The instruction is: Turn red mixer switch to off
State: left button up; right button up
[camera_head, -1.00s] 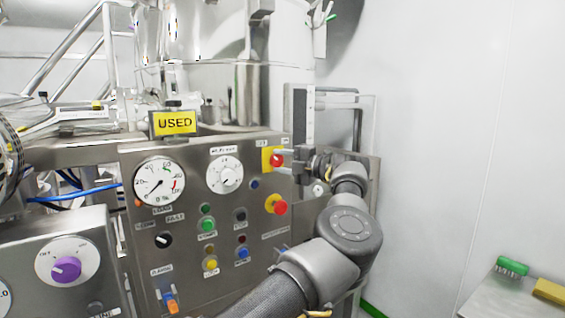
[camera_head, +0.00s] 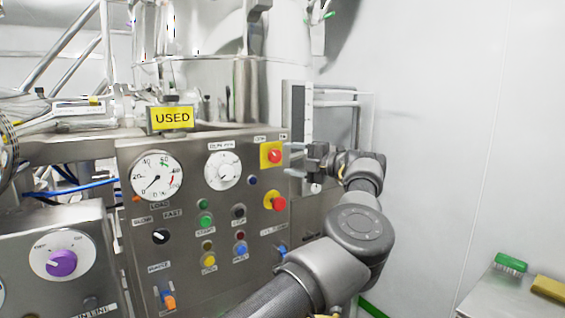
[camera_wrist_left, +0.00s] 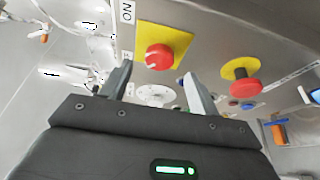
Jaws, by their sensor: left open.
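The red mixer switch (camera_head: 275,155) is a round red knob on a yellow square plate, at the upper right of the steel control panel. It also shows in the left wrist view (camera_wrist_left: 158,57), just beyond the fingertips. Its turned position is too small to read. My left gripper (camera_head: 290,160) is open and empty, just right of the switch. Its two fingers point toward the panel, and a small gap shows between them and the knob. In the left wrist view the fingers (camera_wrist_left: 157,72) stand spread apart, with the knob between and ahead of their tips. My right gripper is not in view.
A red mushroom button on a yellow base (camera_head: 275,201) sits below the switch. Two white dials (camera_head: 223,171) and several coloured buttons are to the left. A white wall is at the right.

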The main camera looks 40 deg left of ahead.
pick_arm(q)
jog(key=d, duration=0.6)
jog(key=shift+w+b, duration=0.3)
jog(key=shift+b, duration=0.1)
jog(key=shift+d, duration=0.1)
